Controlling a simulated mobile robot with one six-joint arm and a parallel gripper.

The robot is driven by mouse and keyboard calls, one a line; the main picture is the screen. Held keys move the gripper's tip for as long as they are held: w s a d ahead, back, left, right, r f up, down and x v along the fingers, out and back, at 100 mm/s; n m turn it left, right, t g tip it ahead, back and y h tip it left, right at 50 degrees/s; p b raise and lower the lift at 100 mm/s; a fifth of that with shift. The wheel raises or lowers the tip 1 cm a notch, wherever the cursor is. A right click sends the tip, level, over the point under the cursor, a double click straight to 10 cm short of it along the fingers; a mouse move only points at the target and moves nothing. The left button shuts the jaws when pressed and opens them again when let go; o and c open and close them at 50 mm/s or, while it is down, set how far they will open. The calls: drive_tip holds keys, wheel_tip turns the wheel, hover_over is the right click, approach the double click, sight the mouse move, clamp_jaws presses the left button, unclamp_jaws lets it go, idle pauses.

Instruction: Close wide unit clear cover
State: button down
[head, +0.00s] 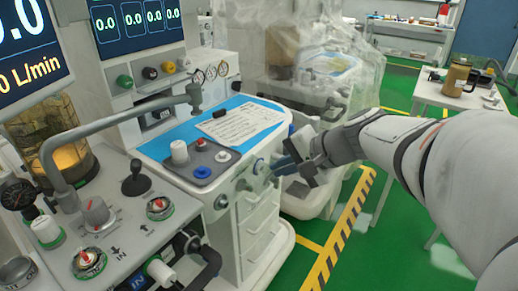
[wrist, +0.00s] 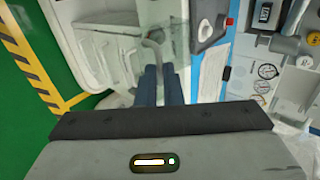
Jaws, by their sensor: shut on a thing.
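My gripper (head: 285,164) is at the front right corner of the white anaesthesia unit (head: 253,225), beside its drawers. In the wrist view its two dark blue fingers (wrist: 160,84) are close together, shut on a thin grey curved handle (wrist: 153,46). The handle appears to belong to a see-through panel (wrist: 181,35), which I take as the clear cover. In the head view the gripper and arm hide most of this spot, and I cannot tell the cover's outline or angle there.
A blue worktop with a paper sheet (head: 240,124) lies left of my gripper. A plastic-draped unit (head: 318,62) stands behind it. A table with a brown jug (head: 456,79) is at the right. Green floor with yellow-black tape (head: 340,232) is open in front.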

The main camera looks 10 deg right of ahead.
drive_tip(key=f+b, duration=0.1)
drive_tip(key=f+y+b, duration=0.1)
drive_tip(key=b, duration=0.1)
drive_tip(key=f+t+b, duration=0.1)
drive_tip(key=shift+s+d, duration=0.3)
drive_tip(key=shift+d, duration=0.1)
wheel_tip(320, 180, down, 3)
drive_tip(key=b, duration=0.5)
drive_tip(key=shift+s+d+f, duration=0.1)
drive_tip(key=shift+d+f, duration=0.05)
drive_tip(key=c, duration=2.1)
unclamp_jaws()
drive_tip(key=shift+s+d+r+p, duration=0.1)
drive_tip(key=shift+s+r+p, duration=0.05)
drive_tip(key=shift+r+p, duration=0.35)
drive_tip(key=o, duration=0.5)
drive_tip(key=shift+o, duration=0.2)
drive_tip(key=p, duration=0.2)
approach(275, 180)
drive_tip(key=shift+s+d+f, duration=0.3)
drive_tip(key=shift+f, duration=0.2)
drive_tip(key=shift+s+d+f, duration=0.3)
drive_tip(key=shift+f, duration=0.2)
